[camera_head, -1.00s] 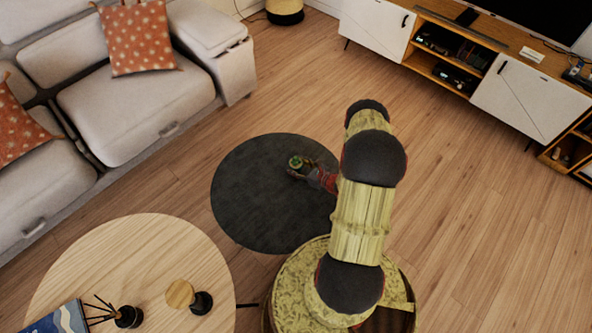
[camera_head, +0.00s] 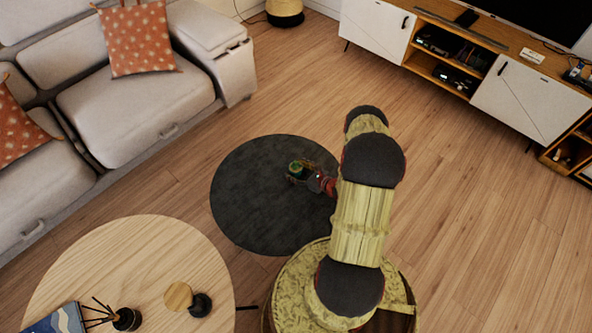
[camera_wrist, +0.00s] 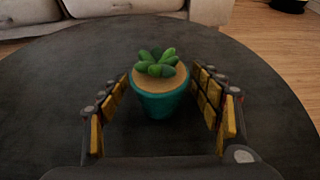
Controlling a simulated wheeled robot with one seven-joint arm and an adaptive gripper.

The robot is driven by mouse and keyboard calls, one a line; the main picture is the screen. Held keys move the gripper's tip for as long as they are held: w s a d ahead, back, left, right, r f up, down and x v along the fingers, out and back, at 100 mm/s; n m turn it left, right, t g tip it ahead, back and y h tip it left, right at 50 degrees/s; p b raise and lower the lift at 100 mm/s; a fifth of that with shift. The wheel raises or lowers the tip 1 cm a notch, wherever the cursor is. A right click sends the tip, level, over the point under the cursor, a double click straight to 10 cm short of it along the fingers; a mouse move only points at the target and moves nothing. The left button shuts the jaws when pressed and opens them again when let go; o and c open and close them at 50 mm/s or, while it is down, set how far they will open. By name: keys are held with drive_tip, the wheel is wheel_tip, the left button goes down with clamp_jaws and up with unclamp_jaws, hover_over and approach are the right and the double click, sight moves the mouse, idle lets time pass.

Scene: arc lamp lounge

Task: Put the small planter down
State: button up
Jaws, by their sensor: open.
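The small planter (camera_wrist: 159,97) is a teal pot with tan soil and a green succulent. In the wrist view it stands upright on the dark round table (camera_wrist: 45,110), between the two spread fingers of my gripper (camera_wrist: 163,110). Gaps show between the pot and both fingers. In the head view the planter (camera_head: 296,167) is small, on the dark round table (camera_head: 245,215), with my gripper (camera_head: 304,174) at its right side. The underside of the pot is hard to see there.
A light wood round table (camera_head: 130,262) at lower left holds a reed diffuser (camera_head: 127,317), a small wooden-topped item (camera_head: 179,295) and a book (camera_head: 58,320). A grey sofa (camera_head: 130,100) stands at left, a TV cabinet (camera_head: 440,60) at upper right. Most of the dark table is clear.

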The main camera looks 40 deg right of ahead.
drive_tip(key=shift+r, duration=0.1)
drive_tip(key=shift+s+r, duration=0.15)
drive_tip(key=shift+s, duration=0.15)
drive_tip(key=p+v, duration=0.4)
drive_tip(key=v, duration=0.7)
drive_tip(key=shift+s, duration=0.15)
drive_tip(key=w+a+r+n+g+y, duration=0.1)
drive_tip(key=w+a+r+n+y, duration=0.3)
drive_tip(key=r, duration=0.5)
drive_tip(key=w+a+r+n+g+y, duration=0.1)
drive_tip(key=w+a+r+n+y, duration=0.15)
drive_tip(key=w+r+n, duration=0.45)
drive_tip(key=a+r+n+g+y, duration=0.1)
drive_tip(key=a+r+n+g, duration=0.25)
drive_tip(key=a+r, duration=0.4)
drive_tip(key=a+r+n+g+y, duration=0.15)
drive_tip(key=a+r+n, duration=0.3)
drive_tip(key=r, duration=0.55)
drive_tip(key=s+a+r+n+g+h, duration=0.45)
drive_tip(key=s+a+r+n, duration=0.5)
drive_tip(key=a+r, duration=0.4)
drive_tip(key=s+r+n+t+h, duration=0.3)
drive_tip(key=s+r+n+h, duration=0.2)
drive_tip(key=s+r, duration=0.5)
drive_tip(key=shift+s+r+n+t, duration=0.4)
drive_tip(key=shift+s+n, duration=0.45)
drive_tip(key=shift+s, duration=0.35)
